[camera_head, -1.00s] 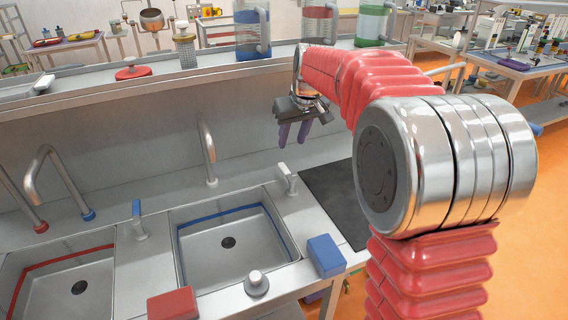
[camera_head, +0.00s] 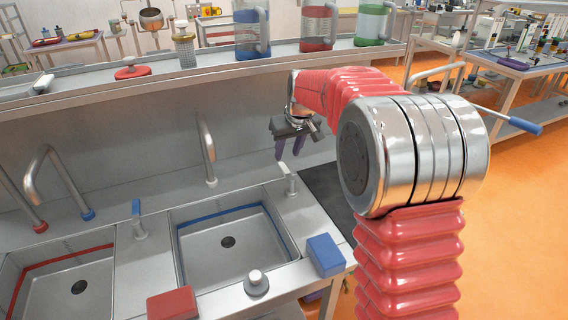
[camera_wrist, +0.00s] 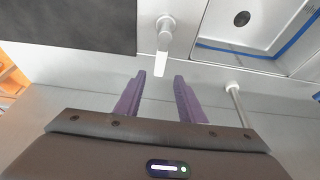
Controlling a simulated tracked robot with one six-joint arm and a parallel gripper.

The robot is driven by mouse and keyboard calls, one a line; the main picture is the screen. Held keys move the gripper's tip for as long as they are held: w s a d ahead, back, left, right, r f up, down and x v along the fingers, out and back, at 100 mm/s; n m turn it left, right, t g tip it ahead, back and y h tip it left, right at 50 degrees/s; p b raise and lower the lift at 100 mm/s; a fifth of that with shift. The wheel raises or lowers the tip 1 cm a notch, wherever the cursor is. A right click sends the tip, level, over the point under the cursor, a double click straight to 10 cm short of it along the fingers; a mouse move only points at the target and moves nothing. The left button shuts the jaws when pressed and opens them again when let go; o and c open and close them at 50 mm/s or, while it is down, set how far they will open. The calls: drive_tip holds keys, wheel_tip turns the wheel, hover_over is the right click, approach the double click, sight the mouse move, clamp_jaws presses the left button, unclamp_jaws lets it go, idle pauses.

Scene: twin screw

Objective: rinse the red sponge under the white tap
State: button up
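The red sponge (camera_head: 172,303) lies on the front rim of the counter, left of the sink with a blue stripe (camera_head: 198,258). The white-based tap (camera_head: 207,150) stands behind that sink. A white-topped lever (camera_head: 289,181) stands right of the sink; in the wrist view the lever (camera_wrist: 165,36) lies just beyond my fingertips, and the tap (camera_wrist: 236,105) is to the right. My gripper (camera_head: 289,156) hangs above the back of the counter, near the lever and right of the tap. Its purple fingers (camera_wrist: 159,75) are apart and empty.
A blue sponge (camera_head: 326,254) lies on the front right rim, near a grey knob (camera_head: 256,283). A blue-topped lever (camera_head: 138,219) stands between the sinks. Red- and blue-based taps (camera_head: 33,172) are at left. Behind is a shelf with jugs (camera_head: 318,27). A dark mat (camera_wrist: 70,25) lies beside the lever.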

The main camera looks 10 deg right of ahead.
sight(283, 166)
drive_tip(key=x, duration=0.7)
drive_tip(key=shift+c, duration=0.5)
clamp_jaws()
